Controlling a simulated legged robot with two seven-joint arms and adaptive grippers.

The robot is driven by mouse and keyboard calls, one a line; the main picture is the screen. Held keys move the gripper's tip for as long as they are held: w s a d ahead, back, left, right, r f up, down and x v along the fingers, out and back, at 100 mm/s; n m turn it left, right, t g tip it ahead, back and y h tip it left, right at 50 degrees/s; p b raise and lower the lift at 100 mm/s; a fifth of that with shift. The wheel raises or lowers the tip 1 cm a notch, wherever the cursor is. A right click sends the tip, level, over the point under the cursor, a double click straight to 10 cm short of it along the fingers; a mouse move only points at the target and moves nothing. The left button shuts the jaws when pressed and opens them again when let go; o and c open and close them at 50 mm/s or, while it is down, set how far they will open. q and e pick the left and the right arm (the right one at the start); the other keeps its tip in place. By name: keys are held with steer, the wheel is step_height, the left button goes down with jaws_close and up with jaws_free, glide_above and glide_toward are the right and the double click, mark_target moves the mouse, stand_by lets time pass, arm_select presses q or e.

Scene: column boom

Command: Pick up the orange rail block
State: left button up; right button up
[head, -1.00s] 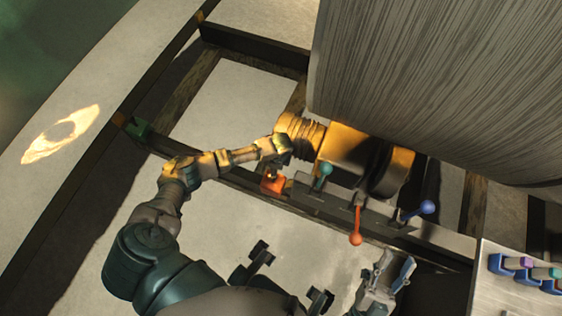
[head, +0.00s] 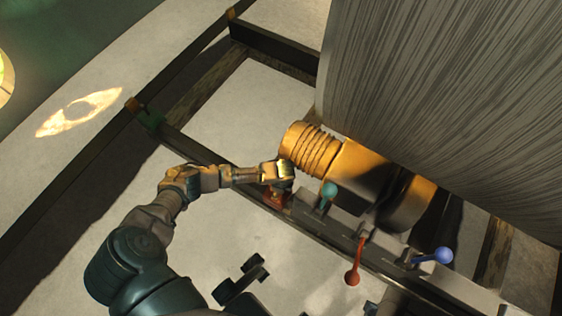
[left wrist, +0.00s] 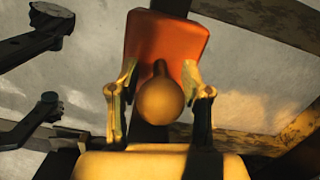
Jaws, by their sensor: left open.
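The orange rail block (head: 276,198) sits on the dark rail, mostly hidden under my left gripper (head: 281,184) in the head view. In the left wrist view the block (left wrist: 140,42) is an orange slab with a round yellowish knob (left wrist: 160,101) on a short stem. My left gripper's fingers (left wrist: 160,85) stand open, one on each side of the knob, with gaps between knob and fingers. The fingertips are close to the block's near edge; I cannot tell if they touch it. Part of my right gripper (head: 371,308) shows at the bottom edge; its jaws are unclear.
A teal-knobbed lever (head: 328,190), a red lever (head: 354,274) and a blue-knobbed lever (head: 443,255) stand along the rail to the right. A ribbed yellow cylinder (head: 310,148) and a large grey drum (head: 440,90) lie just beyond.

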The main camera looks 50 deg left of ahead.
arm_select(q)
steer(key=shift+r, duration=0.2)
steer(key=shift+c, duration=1)
steer(key=shift+a+f, duration=0.1)
jaws_close()
steer(key=shift+w+r, duration=0.1)
steer(key=shift+r, duration=0.1)
